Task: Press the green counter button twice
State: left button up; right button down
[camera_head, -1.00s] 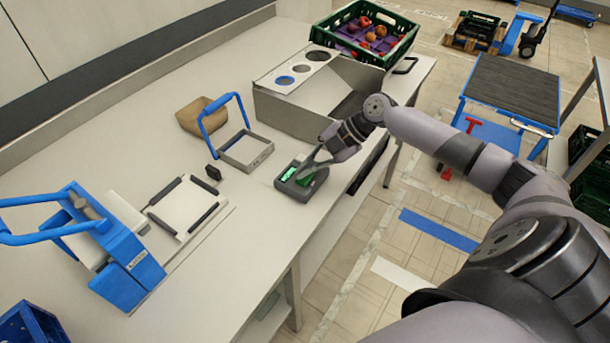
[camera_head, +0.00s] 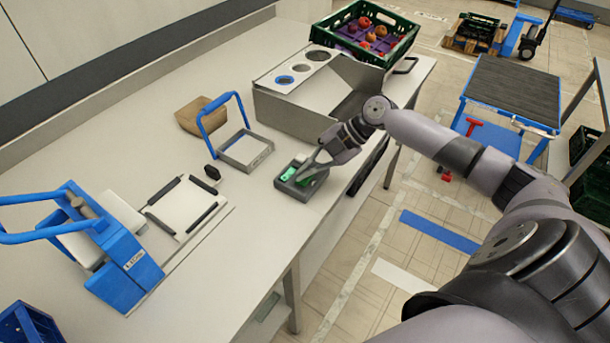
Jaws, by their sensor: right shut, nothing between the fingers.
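The counter (camera_head: 284,187) is a small dark grey box on the white table, near its front edge. It has a bright green display or button (camera_head: 289,173) on its left part and more green on its right part, partly hidden by my fingers. My right gripper (camera_head: 303,174) is shut and empty, its fingertips pointing down at the top of the counter. I cannot tell whether the tips touch the green button or hover just above it. My left gripper is not in view.
A grey box with round holes (camera_head: 283,108) stands behind my right gripper. A blue-handled frame (camera_head: 245,152), a brown package (camera_head: 203,115) and a blue machine (camera_head: 126,272) stand to the left. A green crate of fruit (camera_head: 395,52) is at the back.

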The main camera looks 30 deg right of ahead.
aim_at(306, 179)
jog(key=shift+r+p, duration=0.45)
jog(key=shift+r, duration=0.5)
notch_tip(306, 179, up, 5)
jog(key=p, duration=0.3)
dwell(1.9)
